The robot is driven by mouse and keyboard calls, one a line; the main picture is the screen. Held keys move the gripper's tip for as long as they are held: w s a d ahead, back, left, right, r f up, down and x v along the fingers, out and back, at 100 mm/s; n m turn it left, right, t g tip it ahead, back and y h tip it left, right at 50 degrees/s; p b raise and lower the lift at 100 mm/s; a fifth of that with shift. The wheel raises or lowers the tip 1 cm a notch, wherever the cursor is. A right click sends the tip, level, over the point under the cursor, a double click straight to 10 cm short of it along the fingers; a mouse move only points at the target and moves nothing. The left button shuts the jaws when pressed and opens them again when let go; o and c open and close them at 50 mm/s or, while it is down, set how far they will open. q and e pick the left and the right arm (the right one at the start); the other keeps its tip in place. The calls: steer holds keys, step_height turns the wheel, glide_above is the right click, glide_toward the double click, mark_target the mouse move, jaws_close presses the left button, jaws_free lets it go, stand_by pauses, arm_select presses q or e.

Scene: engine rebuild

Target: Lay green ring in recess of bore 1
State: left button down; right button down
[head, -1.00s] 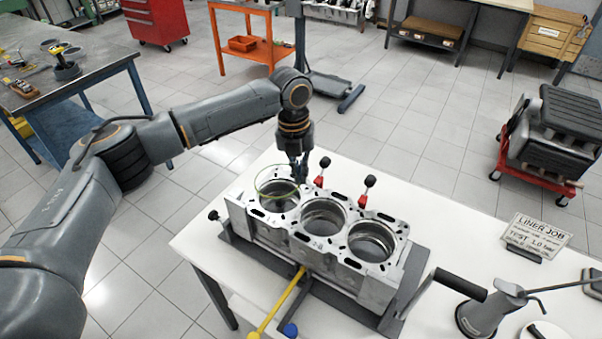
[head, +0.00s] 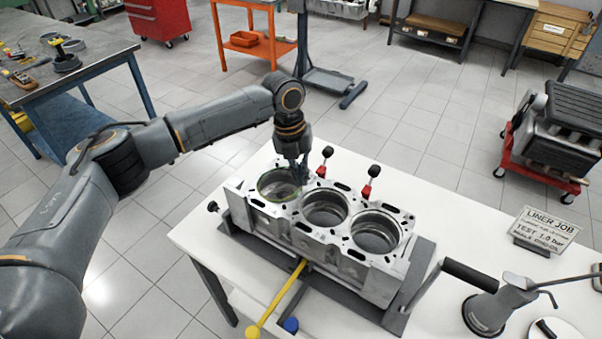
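The grey engine block (head: 318,238) lies on the white table with three bores in a row. The green ring (head: 262,190) is at the rim of the leftmost bore (head: 279,186), around its opening. I cannot tell whether it is fully down in the recess. My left gripper (head: 298,178) points down at the right side of that bore, close to the ring. Its fingers are small and dark, so whether they are shut on the ring is unclear. My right gripper is not in the view.
Two red clamps with black knobs (head: 371,182) stand behind the block. A yellow-handled bar (head: 283,297) sticks out in front. A black-handled tool (head: 480,290) and a "LINER JOB" sign (head: 545,232) are on the table at right. The white table top (head: 450,225) between is clear.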

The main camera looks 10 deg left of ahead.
arm_select(q)
steer(key=shift+f+p, duration=0.1)
steer(key=shift+p, duration=0.25)
stand_by(0.7)
steer(key=c, duration=1.4)
jaws_free()
steer(key=shift+c, duration=0.2)
step_height(320, 180, up, 6)
steer(key=p, duration=0.6)
stand_by(0.7)
